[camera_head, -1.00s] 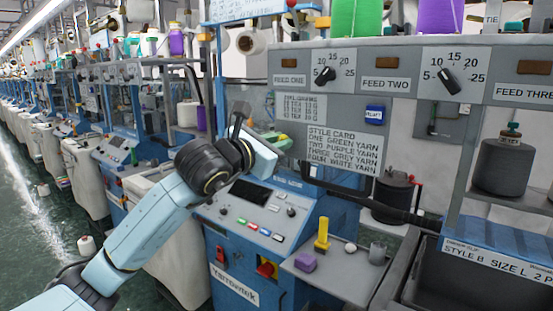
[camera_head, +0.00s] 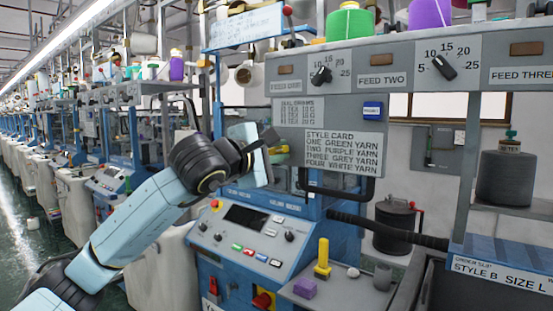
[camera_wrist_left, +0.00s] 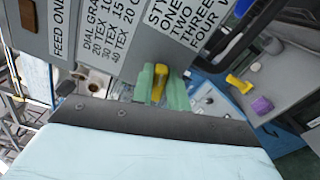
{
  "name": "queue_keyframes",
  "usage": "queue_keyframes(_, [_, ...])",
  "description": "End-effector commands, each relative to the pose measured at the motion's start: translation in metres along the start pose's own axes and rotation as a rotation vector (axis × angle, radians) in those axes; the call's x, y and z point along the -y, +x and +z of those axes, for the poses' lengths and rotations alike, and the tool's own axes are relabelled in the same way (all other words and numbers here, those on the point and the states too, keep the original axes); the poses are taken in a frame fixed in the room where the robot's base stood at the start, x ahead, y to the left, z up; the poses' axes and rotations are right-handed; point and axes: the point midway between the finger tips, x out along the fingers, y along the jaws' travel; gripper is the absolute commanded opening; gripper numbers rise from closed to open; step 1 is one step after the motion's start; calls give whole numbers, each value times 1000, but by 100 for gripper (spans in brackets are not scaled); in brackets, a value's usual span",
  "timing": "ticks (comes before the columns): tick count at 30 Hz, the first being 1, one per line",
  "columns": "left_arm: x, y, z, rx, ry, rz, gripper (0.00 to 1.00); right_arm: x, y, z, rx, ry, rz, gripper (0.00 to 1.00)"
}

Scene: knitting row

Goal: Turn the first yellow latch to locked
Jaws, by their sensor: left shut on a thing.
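The first yellow latch (camera_wrist_left: 158,84) shows as a short yellow piece between the green fingers of my left gripper (camera_wrist_left: 162,78) in the left wrist view. The fingers are shut on it, and they hide part of it. In the head view my left gripper (camera_head: 277,151) is at the machine front, just left of the style card. There the latch is mostly hidden, and I cannot read its locked or unlocked position. My right gripper is not in view.
Below is a blue control panel (camera_head: 246,229) with buttons and a screen. The grey feed panel (camera_head: 400,70) overhangs close to the gripper.

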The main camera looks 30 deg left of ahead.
Motion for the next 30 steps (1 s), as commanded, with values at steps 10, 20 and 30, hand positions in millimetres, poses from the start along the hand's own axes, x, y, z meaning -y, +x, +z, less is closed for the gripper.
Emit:
queue_keyframes(10, [3,0,0,0,200,-1,0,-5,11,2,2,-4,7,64])
queue_keyframes(20, [4,0,0,0,265,-2,0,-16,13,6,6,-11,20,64])
queue_keyframes(30, [4,0,0,1,268,-2,0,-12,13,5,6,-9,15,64])
